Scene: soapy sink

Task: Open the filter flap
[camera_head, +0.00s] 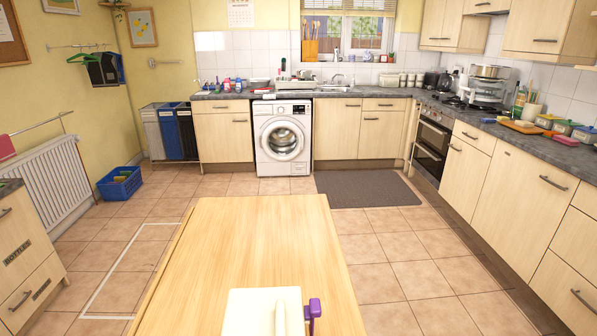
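The washing machine (283,138) stands against the back wall under the worktop, white with a round door that is shut. Its low front strip is small and far in this view. I cannot make out the outline of the filter flap there, nor whether it is open or shut. My gripper does not show in this view.
A wooden table (250,230) fills the near middle, with a white object (250,312) and a purple part (313,310) at its near edge. A grey mat (366,188) lies right of the machine. A blue basket (120,184) and bins (170,132) stand left. Tiled floor is clear around the table.

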